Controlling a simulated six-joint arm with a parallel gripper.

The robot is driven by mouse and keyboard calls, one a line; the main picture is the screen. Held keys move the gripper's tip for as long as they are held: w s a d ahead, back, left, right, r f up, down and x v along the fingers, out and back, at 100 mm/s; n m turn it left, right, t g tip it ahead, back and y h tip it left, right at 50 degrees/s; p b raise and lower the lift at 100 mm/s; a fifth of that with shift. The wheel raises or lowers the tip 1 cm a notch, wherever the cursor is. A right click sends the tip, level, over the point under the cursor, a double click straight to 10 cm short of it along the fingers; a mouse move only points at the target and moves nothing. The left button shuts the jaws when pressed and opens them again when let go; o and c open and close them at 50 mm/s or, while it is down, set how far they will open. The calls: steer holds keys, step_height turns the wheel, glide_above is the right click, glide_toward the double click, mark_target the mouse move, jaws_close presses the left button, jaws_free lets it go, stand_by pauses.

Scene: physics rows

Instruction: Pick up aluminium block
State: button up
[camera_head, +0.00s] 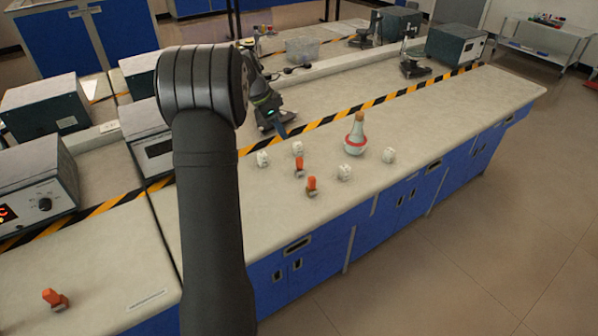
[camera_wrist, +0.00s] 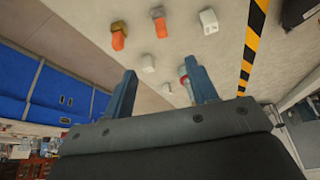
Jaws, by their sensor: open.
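Several small pale blocks lie apart on the bench: one at left (camera_head: 262,158), one behind it (camera_head: 297,148), one in front (camera_head: 344,172) and one at right (camera_head: 389,155). I cannot tell which is aluminium. In the wrist view, a pale block (camera_wrist: 148,63) lies beyond the gap between the fingers, another (camera_wrist: 208,20) is at upper right, and a small one (camera_wrist: 167,88) shows between the fingers. My gripper (camera_wrist: 161,70) is open, with nothing held between its blue-grey fingers. In the head view, my arm hides part of the bench.
Two orange-topped pieces, one farther (camera_head: 300,165) and one nearer (camera_head: 312,186), stand among the blocks. A stoppered flask (camera_head: 356,140) with a red ring stands close by. Another orange piece (camera_head: 53,298) is at far left. The bench's right end is clear.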

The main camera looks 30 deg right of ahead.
mark_target(297, 163)
steer(key=x, duration=0.9)
steer(key=a+x, duration=0.1)
steer(key=x, duration=0.4)
steer(key=shift+w+f, duration=0.15)
steer(key=shift+f, duration=0.3)
steer(key=shift+d+x, duration=0.2)
steer(key=shift+x, duration=2.9)
steer(key=shift+r, duration=0.1)
steer(key=c, duration=1.1)
steer(key=shift+r, duration=0.1)
